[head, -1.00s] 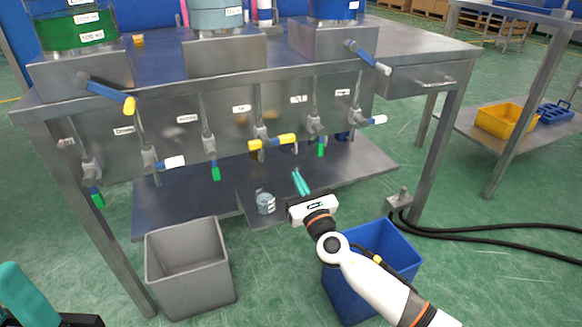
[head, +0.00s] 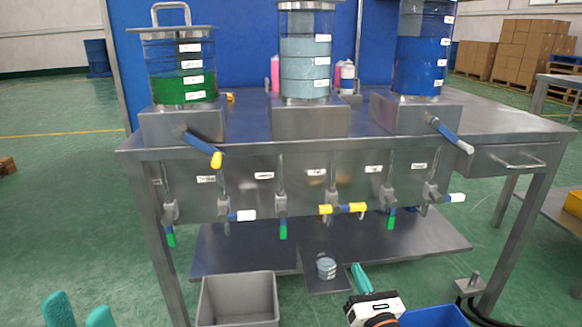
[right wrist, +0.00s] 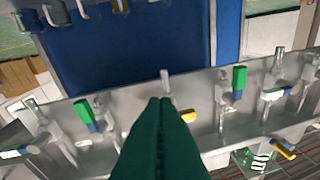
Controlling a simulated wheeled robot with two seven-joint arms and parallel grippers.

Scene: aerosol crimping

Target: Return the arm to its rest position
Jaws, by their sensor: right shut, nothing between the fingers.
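My right gripper (head: 362,278) has its teal fingers together, with nothing between them, in front of the lower shelf. Its shut fingers also fill the lower middle of the right wrist view (right wrist: 160,105). My left gripper (head: 78,312) shows at the bottom left of the head view, its two teal fingertips apart and no object visible between them. A small grey can (head: 326,268) with a label stands on a small plate on the lower shelf, to the left of my right gripper and apart from it.
A steel bench (head: 350,170) carries clear tanks with green, grey and blue liquid. Several valves with coloured handles line its front. A grey bin (head: 238,300) and a blue bin (head: 435,317) stand in front. Open green floor lies to the left.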

